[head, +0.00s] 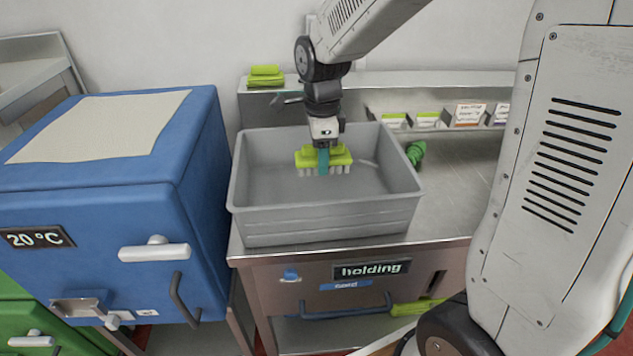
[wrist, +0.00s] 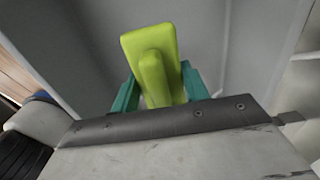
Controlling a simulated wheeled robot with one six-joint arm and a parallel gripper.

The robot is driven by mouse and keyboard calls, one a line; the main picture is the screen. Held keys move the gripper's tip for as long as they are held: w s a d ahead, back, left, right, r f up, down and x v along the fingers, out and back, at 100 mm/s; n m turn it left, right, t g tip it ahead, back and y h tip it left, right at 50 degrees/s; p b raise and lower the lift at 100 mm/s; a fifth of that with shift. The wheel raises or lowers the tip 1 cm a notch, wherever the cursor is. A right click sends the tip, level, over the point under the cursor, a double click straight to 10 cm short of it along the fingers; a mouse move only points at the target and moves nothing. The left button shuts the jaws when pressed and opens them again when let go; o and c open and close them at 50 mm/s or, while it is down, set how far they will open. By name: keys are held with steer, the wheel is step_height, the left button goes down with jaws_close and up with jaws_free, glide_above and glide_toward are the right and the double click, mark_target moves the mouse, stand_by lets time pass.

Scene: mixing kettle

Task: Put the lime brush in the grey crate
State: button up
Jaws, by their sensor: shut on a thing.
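The lime brush (head: 337,157) has a lime block with pale bristles pointing down. My gripper (head: 323,160) is shut on it, with a teal finger showing against the block. In the head view the brush appears inside the outline of the grey crate (head: 325,222), over its middle. Whether the bristles touch the crate floor I cannot tell. In the wrist view the lime brush (wrist: 150,62) sits between the two teal fingers of my gripper (wrist: 160,88), and grey crate walls show around it. The bristles are hidden there.
The crate stands on a metal counter (head: 455,195) marked "holding". A blue cabinet (head: 205,150) stands at its left. A green item (head: 416,153) lies just right of the crate. Behind are a shelf with small boxes (head: 468,115) and folded lime cloths (head: 265,76).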

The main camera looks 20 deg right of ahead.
step_height(320, 180, down, 7)
steer(key=shift+a+f, duration=0.15)
steer(key=shift+f, duration=0.05)
steer(key=shift+f, duration=0.15)
steer(key=o, duration=1.2)
